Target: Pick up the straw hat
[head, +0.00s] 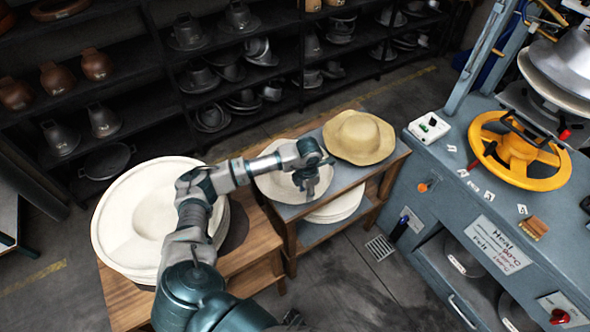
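The tan straw hat (366,154), with a rounded crown and a wide wavy brim, lies crown up at the far right end of a small wooden stand (345,177) with a grey top. My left arm reaches in over the stand. My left gripper (307,190) points down in front and to the left of the hat, over a pale round disc, and looks apart from the hat. Its fingers are small and dark here, so I cannot tell whether they are open. My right gripper is not in view.
The pale disc (270,186) lies on the stand beside the hat. Pale round blanks (125,215) are stacked on a wooden table at left. A blue-grey press (460,215) with a yellow handwheel (540,172) stands close at right. Dark shelves (150,100) line the back.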

